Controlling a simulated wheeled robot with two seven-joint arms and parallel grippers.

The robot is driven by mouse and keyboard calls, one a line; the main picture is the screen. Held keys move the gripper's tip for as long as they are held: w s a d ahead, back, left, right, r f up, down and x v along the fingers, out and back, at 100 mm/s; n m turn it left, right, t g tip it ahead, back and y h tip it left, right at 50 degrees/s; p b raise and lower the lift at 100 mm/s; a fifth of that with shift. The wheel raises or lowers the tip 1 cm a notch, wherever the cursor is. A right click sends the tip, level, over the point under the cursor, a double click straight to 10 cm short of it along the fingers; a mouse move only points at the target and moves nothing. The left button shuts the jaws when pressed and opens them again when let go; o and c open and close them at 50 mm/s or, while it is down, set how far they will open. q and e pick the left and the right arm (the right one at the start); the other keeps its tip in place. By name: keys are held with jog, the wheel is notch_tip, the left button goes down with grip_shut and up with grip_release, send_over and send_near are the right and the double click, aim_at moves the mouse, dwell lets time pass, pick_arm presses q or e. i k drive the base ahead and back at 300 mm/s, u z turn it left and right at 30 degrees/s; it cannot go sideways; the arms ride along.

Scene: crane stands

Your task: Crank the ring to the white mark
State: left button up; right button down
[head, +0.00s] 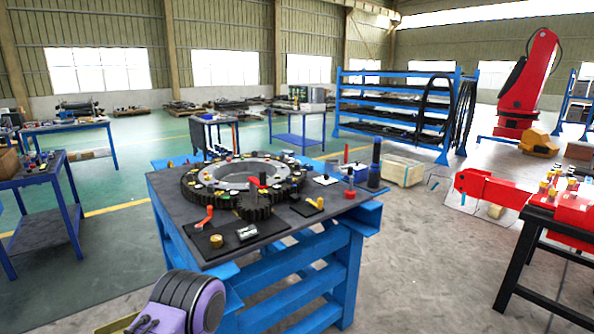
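A large black toothed ring (190,185) lies flat on the dark top of a blue-framed table (290,232). It surrounds a light grey inner ring and carries several small coloured pieces. A smaller dark gear (254,209) sits at its front edge, with a red piece (253,181) just behind it. A red lever-like handle (205,217) stands on a dark plate at the table's front left. Which red piece is the crank, and where the white mark is, I cannot tell at this size.
Blue workbenches (45,180) stand at left, a blue rack (395,110) behind. Floor between is open.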

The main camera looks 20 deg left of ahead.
aim_at(254, 207)
jog(key=i, duration=0.95)
jog(key=u, duration=0.45)
